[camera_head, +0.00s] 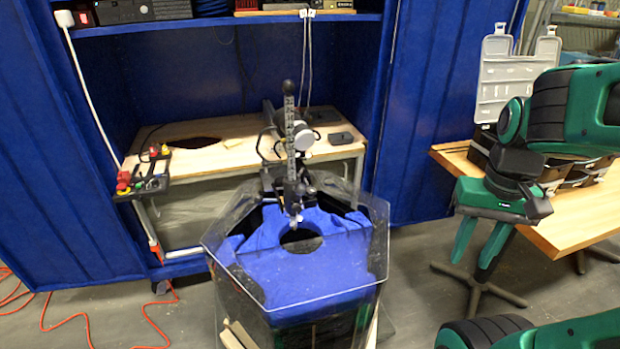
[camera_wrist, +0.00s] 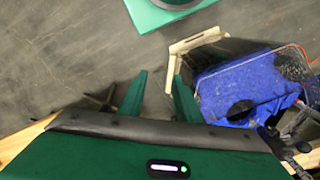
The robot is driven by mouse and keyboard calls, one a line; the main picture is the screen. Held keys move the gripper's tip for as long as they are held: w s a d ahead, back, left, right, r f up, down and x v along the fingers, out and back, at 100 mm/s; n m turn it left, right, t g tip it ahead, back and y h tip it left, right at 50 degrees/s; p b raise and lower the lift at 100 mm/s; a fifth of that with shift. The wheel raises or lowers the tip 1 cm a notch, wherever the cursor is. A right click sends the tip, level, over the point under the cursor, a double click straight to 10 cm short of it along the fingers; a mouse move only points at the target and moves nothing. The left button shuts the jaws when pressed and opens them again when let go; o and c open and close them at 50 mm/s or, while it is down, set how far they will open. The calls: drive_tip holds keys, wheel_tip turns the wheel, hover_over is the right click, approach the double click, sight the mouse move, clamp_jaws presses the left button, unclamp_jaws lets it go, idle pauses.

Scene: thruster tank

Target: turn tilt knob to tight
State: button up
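The thruster (camera_head: 290,145), an upright dark mast with pale markings and a round black top, stands at the back rim of the tank (camera_head: 378,262). A round white part (camera_head: 303,138) and dark clamp parts (camera_head: 272,180) sit around it. I cannot tell which of these small parts is the tilt knob, or whether it is tight. My gripper (camera_head: 480,250) is right of the tank, well apart from the thruster, pointing down. Its two green fingers are spread and empty, also in the wrist view (camera_wrist: 158,88). Part of the thruster shows at the wrist view's lower right edge.
The clear-edged tank has a blue cover (camera_head: 300,275) with a dark round hole. A wooden bench (camera_head: 215,128) in a blue cabinet is behind it. A wooden table (camera_head: 580,215) with an open grey case (camera_head: 512,75) stands at right. An orange cable (camera_head: 85,325) lies on the floor.

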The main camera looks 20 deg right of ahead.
drive_tip(key=shift+w, duration=0.3)
drive_tip(key=shift+o, duration=1.2)
drive_tip(key=shift+a, duration=0.1)
drive_tip(key=shift+o, duration=0.3)
drive_tip(key=shift+s+r, duration=0.2)
drive_tip(key=shift+r, duration=0.05)
drive_tip(key=n+t+y, duration=0.3)
drive_tip(key=n, duration=1.3)
hover_over(311, 189)
drive_tip(key=s+d, duration=0.3)
drive_tip(key=x, duration=0.9)
drive_tip(key=shift+f, duration=0.1)
